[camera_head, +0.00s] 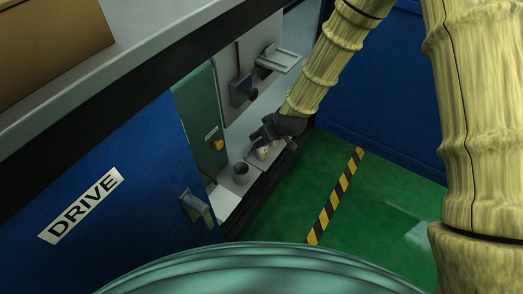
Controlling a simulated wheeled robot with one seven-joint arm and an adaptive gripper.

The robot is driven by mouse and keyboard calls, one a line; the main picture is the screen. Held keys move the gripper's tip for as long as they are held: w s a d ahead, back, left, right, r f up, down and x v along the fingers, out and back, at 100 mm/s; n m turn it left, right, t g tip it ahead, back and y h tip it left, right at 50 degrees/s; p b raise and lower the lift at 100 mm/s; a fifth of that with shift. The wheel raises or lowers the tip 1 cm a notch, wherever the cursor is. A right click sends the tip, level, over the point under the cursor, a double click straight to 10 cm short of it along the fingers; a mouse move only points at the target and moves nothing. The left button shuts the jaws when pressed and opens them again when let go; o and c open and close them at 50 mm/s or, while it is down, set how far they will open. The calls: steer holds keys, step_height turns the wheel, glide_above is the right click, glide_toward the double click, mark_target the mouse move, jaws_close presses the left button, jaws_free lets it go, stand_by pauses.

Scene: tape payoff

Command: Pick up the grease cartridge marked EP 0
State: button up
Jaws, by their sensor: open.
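My gripper (266,137) is small and dark in the head view, at the end of my yellowish arm. It reaches into a recess in the blue cabinet and is open. A small pale, cup-like object (262,153) stands just below its fingers; I cannot tell whether they touch. A grey cylindrical object (241,173) stands to the left of it on the same light shelf (228,198). Either may be a grease cartridge. No EP 0 marking can be read at this size.
A blue door marked DRIVE (80,205) with a dark latch (197,208) stands on the left. A green panel (197,110) with a yellow knob (218,145) and a grey bracket (279,59) border the recess. The green floor (370,215) is clear beside a striped strip (336,196).

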steer(key=shift+b+x, duration=2.1)
steer(key=shift+x, duration=0.85)
steer(key=shift+w+r, duration=0.15)
steer(key=c, duration=0.9)
